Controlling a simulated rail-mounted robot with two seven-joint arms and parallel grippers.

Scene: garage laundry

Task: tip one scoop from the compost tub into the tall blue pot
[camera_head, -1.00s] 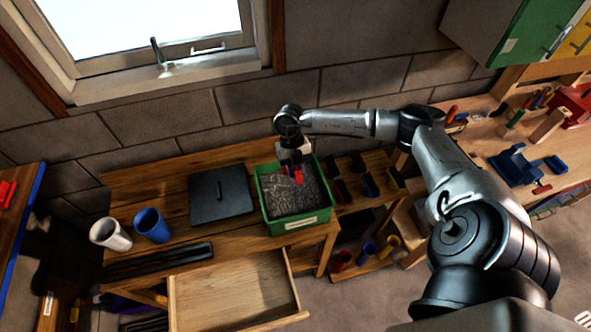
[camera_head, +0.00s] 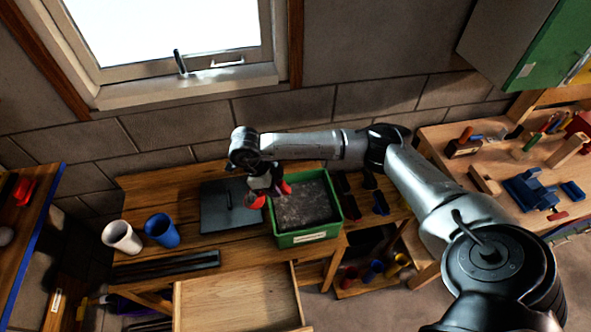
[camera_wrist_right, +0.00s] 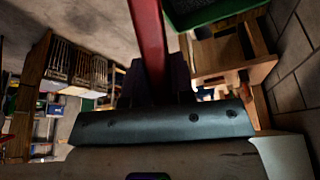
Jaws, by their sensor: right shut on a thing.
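The green compost tub (camera_head: 303,238) stands on the wooden bench, filled with dark grey compost. The tall blue pot (camera_head: 161,231) stands upright to its left, beside a white pot (camera_head: 122,238). My right gripper (camera_head: 268,190) is shut on a red scoop (camera_head: 255,201), above the tub's left edge and the dark lid. The scoop's red handle (camera_wrist_right: 149,42) shows between the fingers in the right wrist view. I cannot tell whether the scoop holds compost. My left gripper is not in view.
A flat dark lid (camera_head: 229,213) lies between the blue pot and the tub. A dark long tray (camera_head: 165,267) lies at the bench's front edge. An open drawer (camera_head: 240,300) juts out below. Small dark bins (camera_head: 372,200) are right of the tub.

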